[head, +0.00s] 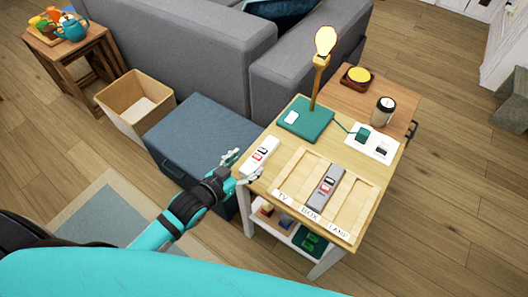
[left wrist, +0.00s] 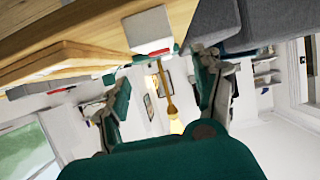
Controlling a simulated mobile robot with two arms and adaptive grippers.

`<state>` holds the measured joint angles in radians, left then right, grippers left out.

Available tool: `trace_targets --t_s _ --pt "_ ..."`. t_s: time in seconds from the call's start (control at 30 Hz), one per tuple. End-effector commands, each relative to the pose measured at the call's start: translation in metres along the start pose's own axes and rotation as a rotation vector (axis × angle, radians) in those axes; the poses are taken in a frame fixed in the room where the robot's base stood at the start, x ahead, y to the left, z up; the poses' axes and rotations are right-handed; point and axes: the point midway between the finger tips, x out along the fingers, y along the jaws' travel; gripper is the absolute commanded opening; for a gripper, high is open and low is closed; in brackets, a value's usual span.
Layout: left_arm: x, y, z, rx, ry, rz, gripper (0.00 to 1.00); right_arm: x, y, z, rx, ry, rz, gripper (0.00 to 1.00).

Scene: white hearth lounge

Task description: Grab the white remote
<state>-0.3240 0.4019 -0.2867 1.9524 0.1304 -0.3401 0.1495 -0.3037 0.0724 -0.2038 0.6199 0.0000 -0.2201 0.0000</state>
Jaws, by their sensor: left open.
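The white remote (head: 260,156) lies near the left edge of the wooden side table (head: 262,190), beside a wooden tray (head: 366,196) labelled TV, BOX and LAMP. My left gripper (head: 243,168) is open at the table's left edge, close to the remote's near end. In the left wrist view the white remote (left wrist: 148,28) shows end-on, ahead of and between the open fingers (left wrist: 157,78). I cannot tell whether a finger touches it. A grey remote (head: 327,188) lies in the tray's middle slot, BOX. My right gripper is not in view.
A lamp (head: 319,75) on a teal base stands behind the remote. A white pad (head: 377,148) and a cup (head: 385,111) are at the back right. A blue-grey ottoman (head: 205,132) stands left of the table, and an open box (head: 137,101) beyond it.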

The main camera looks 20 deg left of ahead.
Motion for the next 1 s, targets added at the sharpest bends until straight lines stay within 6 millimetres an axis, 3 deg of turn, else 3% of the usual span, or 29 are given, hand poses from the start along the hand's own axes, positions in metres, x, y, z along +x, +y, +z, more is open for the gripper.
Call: trace_targets --t_s 0.1,0.33,0.6,0.9,1.0 --pt "0.018 0.000 0.000 -0.001 0.001 0.000 0.67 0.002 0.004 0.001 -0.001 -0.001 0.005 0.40" --pt "0.033 -0.001 0.001 -0.001 0.000 0.000 0.67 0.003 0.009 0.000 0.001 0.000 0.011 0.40" --pt "0.071 -0.003 0.005 -0.002 0.001 0.000 0.67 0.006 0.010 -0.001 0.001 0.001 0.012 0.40" --pt "0.077 -0.002 0.005 -0.001 0.000 0.001 0.67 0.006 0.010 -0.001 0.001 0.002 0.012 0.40" --pt "0.077 -0.002 0.005 -0.001 0.000 0.000 0.57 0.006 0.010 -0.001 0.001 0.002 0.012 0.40"
